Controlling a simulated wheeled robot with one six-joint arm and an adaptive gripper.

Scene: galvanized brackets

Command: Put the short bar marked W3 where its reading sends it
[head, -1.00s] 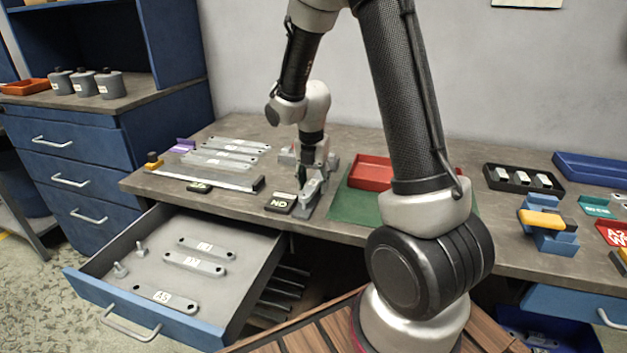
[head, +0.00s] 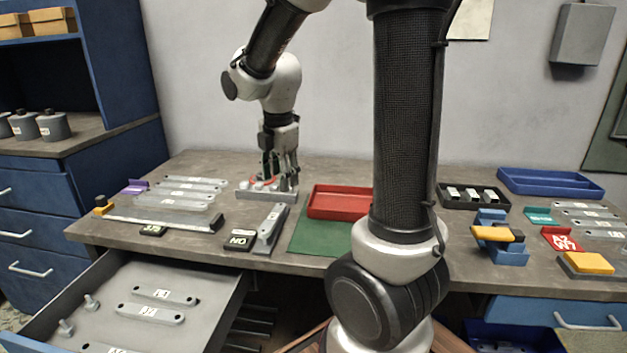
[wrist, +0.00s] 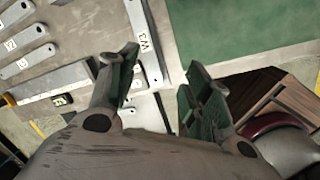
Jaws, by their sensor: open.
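The short grey bar marked W3 (head: 270,225) lies on a grey stand on the bench, between a black block and the green mat. In the wrist view, the W3 bar (wrist: 143,38) shows its label beside my left finger. The black block (head: 239,243) has a white label that seems to read "NO" or "ON". My gripper (head: 281,184) is open and empty, behind the bar and over a grey fixture with red parts (head: 262,185). In the wrist view, my gripper (wrist: 160,72) has its fingers well apart. The fingers hide part of the fixture.
Several grey bars (head: 190,190) lie on the left of the bench behind a long rule (head: 165,227). A red tray (head: 338,203) stands on the green mat (head: 312,240). A black slotted tray (head: 472,195) and a blue tray (head: 550,183) are right. An open drawer (head: 215,310) holds bars.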

